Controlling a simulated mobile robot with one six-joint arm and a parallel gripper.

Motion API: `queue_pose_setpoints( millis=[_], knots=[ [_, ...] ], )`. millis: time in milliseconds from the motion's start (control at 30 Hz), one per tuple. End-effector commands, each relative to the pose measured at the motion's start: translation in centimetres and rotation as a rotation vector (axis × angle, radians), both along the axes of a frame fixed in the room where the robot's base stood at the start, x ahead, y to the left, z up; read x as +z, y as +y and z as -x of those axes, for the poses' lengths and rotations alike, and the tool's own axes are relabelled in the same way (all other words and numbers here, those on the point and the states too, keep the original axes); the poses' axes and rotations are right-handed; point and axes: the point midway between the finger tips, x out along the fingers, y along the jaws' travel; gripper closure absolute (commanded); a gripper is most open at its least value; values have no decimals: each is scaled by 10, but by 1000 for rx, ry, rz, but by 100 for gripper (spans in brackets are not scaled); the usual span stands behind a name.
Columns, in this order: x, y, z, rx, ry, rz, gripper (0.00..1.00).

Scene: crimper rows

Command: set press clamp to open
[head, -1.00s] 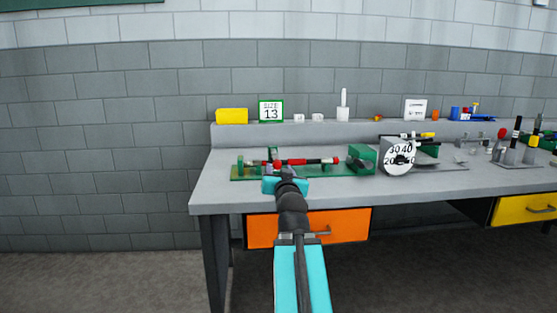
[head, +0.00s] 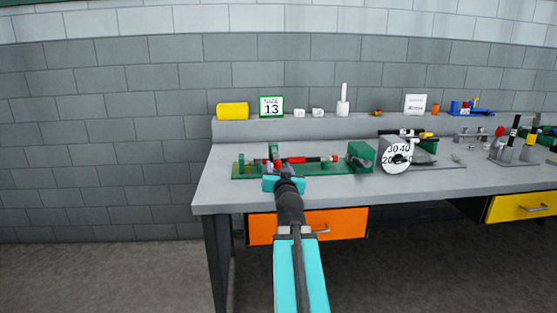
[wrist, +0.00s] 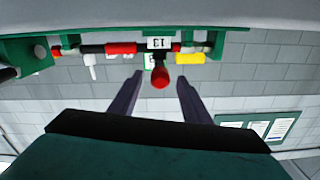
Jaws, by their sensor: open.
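The press clamp is a green fixture (head: 245,170) at the left end of the bench, with a green block (head: 360,152) at its right end. A red and black bar (head: 315,159) lies along it. A red ball knob (wrist: 160,78) on a short dark stem shows in the wrist view, with the bar (wrist: 118,48) behind it. My gripper (head: 282,168) is in front of the fixture. In the wrist view my gripper (wrist: 158,82) is open, with a dark finger on each side of the knob and gaps between. Contact with the knob does not show.
A grey dial (head: 397,153) stands right of the fixture. The back ledge holds a yellow roll (head: 232,110), a size 13 card (head: 271,106) and small parts. Orange (head: 338,223) and yellow (head: 522,205) drawers are under the bench (head: 230,198).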

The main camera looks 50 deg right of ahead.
Motion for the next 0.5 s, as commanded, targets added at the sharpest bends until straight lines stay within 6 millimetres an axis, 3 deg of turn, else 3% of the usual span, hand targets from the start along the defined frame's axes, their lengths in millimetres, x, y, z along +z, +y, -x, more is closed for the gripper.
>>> queue_pose_setpoints(
  millis=[500],
  knots=[
    [-1, -20, -23, -3, 0, 0, 57]
  ],
)
